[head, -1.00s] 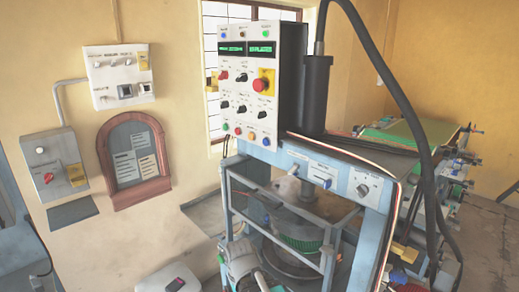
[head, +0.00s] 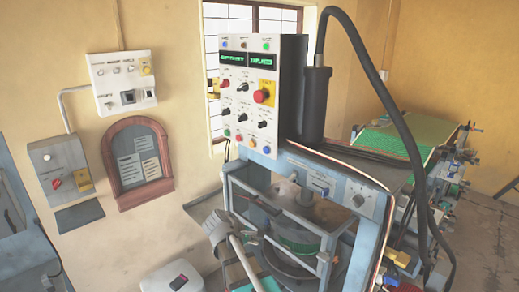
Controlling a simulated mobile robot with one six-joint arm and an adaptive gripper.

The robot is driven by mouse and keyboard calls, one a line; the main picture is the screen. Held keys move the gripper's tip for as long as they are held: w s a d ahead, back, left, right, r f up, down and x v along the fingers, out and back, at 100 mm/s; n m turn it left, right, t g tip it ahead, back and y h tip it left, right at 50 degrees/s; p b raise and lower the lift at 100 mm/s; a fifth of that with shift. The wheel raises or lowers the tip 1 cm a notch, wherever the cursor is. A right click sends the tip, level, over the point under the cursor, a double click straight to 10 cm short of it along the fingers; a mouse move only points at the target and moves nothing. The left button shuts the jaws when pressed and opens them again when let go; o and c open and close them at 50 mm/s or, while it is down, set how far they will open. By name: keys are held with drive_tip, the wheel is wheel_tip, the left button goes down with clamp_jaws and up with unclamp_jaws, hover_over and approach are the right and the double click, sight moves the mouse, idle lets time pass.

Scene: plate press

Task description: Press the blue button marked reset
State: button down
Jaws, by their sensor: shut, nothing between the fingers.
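A white control panel (head: 248,95) stands upright on top of the press. A blue button (head: 266,150) sits at the right end of its bottom row; its label is too small to read. A blue indicator (head: 224,44) is at the panel's top left, and another blue control (head: 325,192) is on the press's front rail. My grey arm shows at the bottom, below and left of the panel, apart from the blue button. I cannot make out my gripper or its fingertips. Nothing covers the panel.
A red knob on a yellow plate (head: 262,95) is on the panel's right side. The press frame (head: 345,235) and a thick black hose (head: 385,95) stand below and right. Wall boxes (head: 122,82) and an arched notice board (head: 137,160) hang left. The air before the panel is clear.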

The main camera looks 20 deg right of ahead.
sight(269, 154)
drive_tip(key=w+r+n+h+p, duration=0.1)
drive_tip(key=w+r, duration=0.1)
drive_tip(key=r, duration=0.1)
drive_tip(key=w+r+n+t+h+p, duration=0.1)
drive_tip(key=w+r+n, duration=0.1)
drive_tip(key=r, duration=0.1)
drive_tip(key=w+r+n+h+p, duration=0.1)
drive_tip(key=w+r+n, duration=0.1)
drive_tip(key=r, duration=0.2)
drive_tip(key=shift+w+d+t+h, duration=0.1)
drive_tip(key=shift+w+t+h, duration=0.25)
drive_tip(key=shift+t+h, duration=0.05)
drive_tip(key=w+a+r+n+t+h+p, duration=0.3)
drive_tip(key=w+r+n, duration=0.3)
drive_tip(key=r, duration=0.5)
drive_tip(key=shift+w+r+n+h+p, duration=0.2)
drive_tip(key=shift+r+n+h+p, duration=0.1)
drive_tip(key=shift+n+h+p, duration=0.3)
drive_tip(key=x, duration=1.4)
